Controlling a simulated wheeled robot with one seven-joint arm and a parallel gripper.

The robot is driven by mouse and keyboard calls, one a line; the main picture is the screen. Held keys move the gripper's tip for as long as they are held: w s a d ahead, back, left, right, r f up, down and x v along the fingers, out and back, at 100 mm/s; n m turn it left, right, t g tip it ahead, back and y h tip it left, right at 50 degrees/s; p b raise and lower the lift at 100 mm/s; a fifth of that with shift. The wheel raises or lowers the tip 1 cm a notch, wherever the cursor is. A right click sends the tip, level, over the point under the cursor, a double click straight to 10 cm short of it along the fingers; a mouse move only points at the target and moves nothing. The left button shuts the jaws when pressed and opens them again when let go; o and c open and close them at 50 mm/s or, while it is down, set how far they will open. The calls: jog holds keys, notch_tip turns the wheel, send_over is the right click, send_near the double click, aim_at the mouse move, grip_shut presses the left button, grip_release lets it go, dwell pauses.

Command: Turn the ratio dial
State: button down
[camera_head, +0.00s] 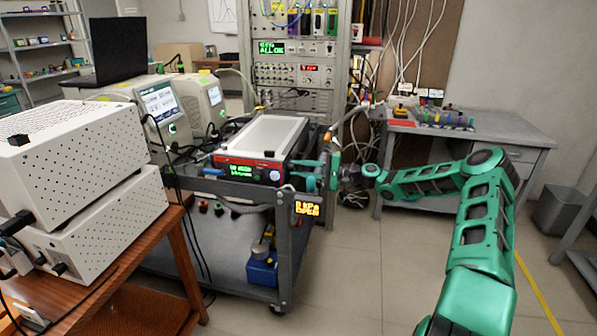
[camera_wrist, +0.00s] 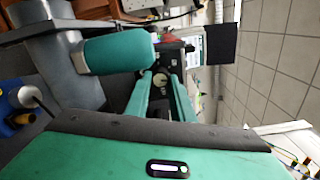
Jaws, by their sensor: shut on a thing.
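The instrument (camera_head: 262,135) is a box with a pale top and a red and black front, lying on the grey cart (camera_head: 240,198). Its front has a green-lit display and a pale round dial (camera_head: 275,174) near the right end. My gripper (camera_head: 296,170) reaches in from the right, its green fingers at the instrument's right end. In the wrist view, my gripper (camera_wrist: 162,82) has its two fingers close together around a small dark part with a pale round face (camera_wrist: 159,77), which looks like the dial. The fingers partly hide it, and its setting is too small to read.
White perforated boxes (camera_head: 75,150) stand on a wooden table at left. In the wrist view, a green cylinder (camera_wrist: 118,52) lies close beside the fingers. Floor right of the cart is clear.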

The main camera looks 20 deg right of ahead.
jog(key=shift+s+f+n, duration=0.1)
jog(key=shift+f+n, duration=0.05)
jog(key=shift+n, duration=4.65)
jog(key=shift+s+f+n, duration=0.1)
jog(key=shift+f+n, duration=0.05)
jog(key=shift+n, duration=4.65)
jog(key=c, duration=1.8)
grip_release()
jog(key=shift+r, duration=0.15)
jog(key=v, duration=1)
jog(key=shift+s+d, duration=0.2)
jog(key=shift+d, duration=0.1)
